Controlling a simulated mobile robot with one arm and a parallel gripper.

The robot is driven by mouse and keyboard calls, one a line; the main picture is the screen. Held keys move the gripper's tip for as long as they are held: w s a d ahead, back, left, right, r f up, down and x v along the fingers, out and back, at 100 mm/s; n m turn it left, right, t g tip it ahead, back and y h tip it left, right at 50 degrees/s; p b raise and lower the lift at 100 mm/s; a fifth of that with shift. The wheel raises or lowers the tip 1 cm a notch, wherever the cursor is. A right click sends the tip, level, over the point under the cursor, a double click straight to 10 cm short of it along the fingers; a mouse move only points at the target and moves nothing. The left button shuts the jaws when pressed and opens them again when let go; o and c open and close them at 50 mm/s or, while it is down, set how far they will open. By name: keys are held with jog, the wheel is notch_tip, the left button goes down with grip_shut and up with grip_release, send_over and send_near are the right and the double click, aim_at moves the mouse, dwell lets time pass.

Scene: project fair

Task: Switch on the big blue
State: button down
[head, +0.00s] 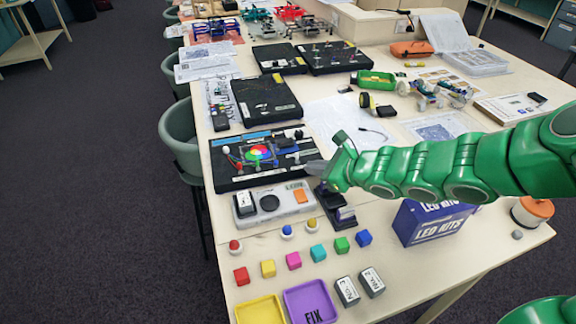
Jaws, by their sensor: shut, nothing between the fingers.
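My gripper (314,168) is shut and empty. Its grey tip is over the right edge of a black board (222,184) with a multicoloured disc (259,154), above a grey panel. I see no switch clearly marked big blue.
Small cubes, balls, a yellow tray (262,309) and a purple tray (312,302) marked FIX stand at the near end. A small black stand (336,207) is below my gripper. Black cases (267,101) and papers lie farther back. Chairs (180,133) line the left edge.

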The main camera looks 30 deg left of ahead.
aim_at(287, 172)
jog(key=shift+a, duration=0.1)
jog(key=shift+x, duration=4.95)
jog(key=shift+w+a+r, duration=0.25)
jog(key=shift+r, duration=0.25)
jog(key=shift+w+a+r, duration=0.1)
jog(key=shift+w+r, duration=0.05)
jog(key=shift+w+a+r, duration=0.3)
jog(key=shift+w+a, duration=0.05)
jog(key=shift+w, duration=0.05)
jog(key=shift+w+a, duration=0.1)
jog(key=shift+r, duration=0.1)
